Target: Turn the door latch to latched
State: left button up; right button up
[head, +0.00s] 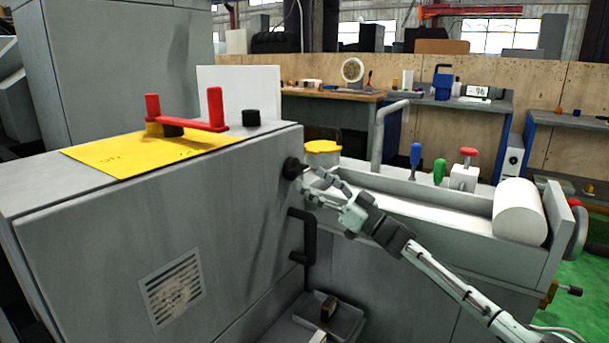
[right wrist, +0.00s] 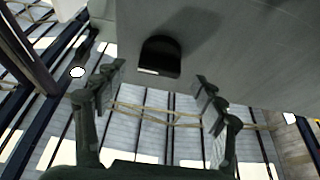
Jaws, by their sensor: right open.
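The door latch, a black round knob (head: 292,168), sticks out near the top right edge of the grey cabinet's front door (head: 95,245). In the right wrist view the latch (right wrist: 160,56) shows as a dark stub with a pale mark on its end. My right gripper (head: 308,182) is open just right of the latch. In the right wrist view its fingers (right wrist: 160,78) are spread to either side of the knob, with a gap on each side. I cannot tell whether the latch is turned to latched. My left gripper is not in view.
A black door handle (head: 308,236) is below the latch. On the cabinet top are a red handle (head: 190,122), a yellow plate (head: 125,155) and a black knob (head: 251,118). A grey trough (head: 420,195) lies behind my right arm. A small tray (head: 345,318) is below.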

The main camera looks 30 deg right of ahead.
jog(key=shift+x, duration=1.25)
jog(key=shift+f, duration=0.1)
jog(key=c, duration=1.2)
